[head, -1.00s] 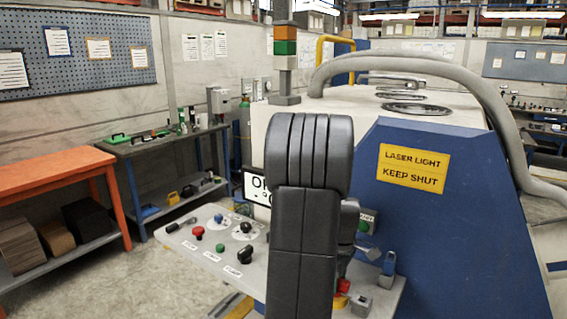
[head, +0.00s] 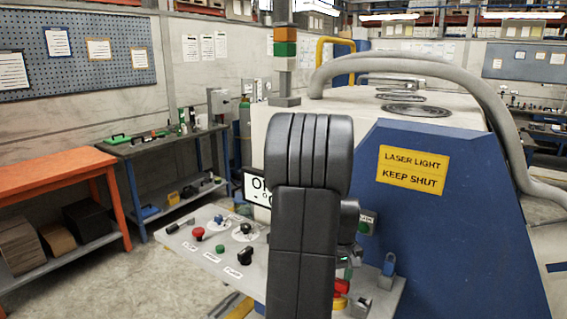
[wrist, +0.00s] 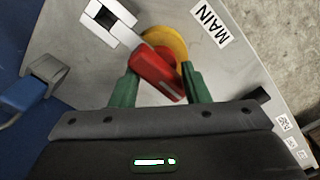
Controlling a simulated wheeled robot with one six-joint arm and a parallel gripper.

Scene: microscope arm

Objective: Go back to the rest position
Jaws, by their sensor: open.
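My gripper (wrist: 161,72) is open in the wrist view, its two green fingers apart. A red switch handle (wrist: 157,75) on a yellow round base (wrist: 168,42), beside a "MAIN" label (wrist: 211,25), shows between the fingers. In the head view the red handle (head: 341,287) shows low on the grey control panel (head: 205,255), just right of my black arm. My arm hides most of the gripper there.
The panel also carries a red button (head: 198,233) and black knobs. The blue machine (head: 450,240) stands close on the right. An orange bench (head: 45,170) is at left; floor between is open.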

